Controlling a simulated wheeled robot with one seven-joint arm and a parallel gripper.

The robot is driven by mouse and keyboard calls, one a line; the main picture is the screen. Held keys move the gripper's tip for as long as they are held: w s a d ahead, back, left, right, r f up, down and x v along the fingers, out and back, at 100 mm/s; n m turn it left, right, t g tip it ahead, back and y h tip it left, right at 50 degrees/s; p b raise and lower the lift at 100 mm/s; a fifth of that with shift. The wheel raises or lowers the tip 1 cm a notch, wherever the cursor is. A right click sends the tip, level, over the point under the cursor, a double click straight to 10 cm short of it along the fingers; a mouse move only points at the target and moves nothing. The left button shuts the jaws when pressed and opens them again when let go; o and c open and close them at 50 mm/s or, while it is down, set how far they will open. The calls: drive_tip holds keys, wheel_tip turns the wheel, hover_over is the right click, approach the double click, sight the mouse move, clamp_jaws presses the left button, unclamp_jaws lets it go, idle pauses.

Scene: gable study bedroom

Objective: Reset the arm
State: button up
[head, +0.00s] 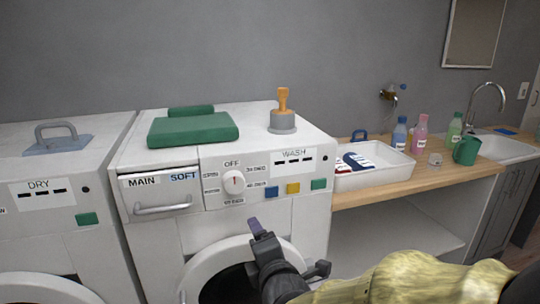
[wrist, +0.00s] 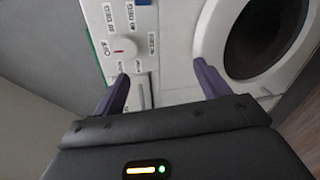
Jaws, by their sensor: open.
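My gripper (head: 262,230) is in front of the white washing machine (head: 310,228), near the top of its round door. In the wrist view my gripper (wrist: 162,80) has its two purple fingers spread apart with nothing between them. The dial (wrist: 125,47) and part of the front panel lie beyond the fingers. The round door (wrist: 262,40) is at the right of the wrist view. In the head view the dial (head: 234,182) sits above and left of my gripper. My arm comes in from the lower right.
A detergent drawer (head: 160,194) is on the washer's front. A dryer (head: 50,215) stands left. A white tray (head: 375,178) and several bottles (head: 420,135) stand on the wooden counter (head: 425,185).

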drive_tip(key=s+d+f+m+g+h, duration=0.2)
drive_tip(key=s+d+f+m+g, duration=0.35)
drive_tip(key=d+f+m, duration=0.5)
drive_tip(key=s+d+f+m+g+h, duration=0.3)
drive_tip(key=s+d+f+m+g, duration=0.3)
drive_tip(key=m, duration=0.7)
wheel_tip(320, 180, up, 22)
drive_tip(key=d+p, duration=0.1)
drive_tip(key=p, duration=2.1)
drive_tip(key=shift+w+d+f+g, duration=0.25)
drive_tip(key=shift+w+g, duration=0.1)
drive_tip(key=shift+w, duration=0.1)
drive_tip(key=shift+m, duration=0.25)
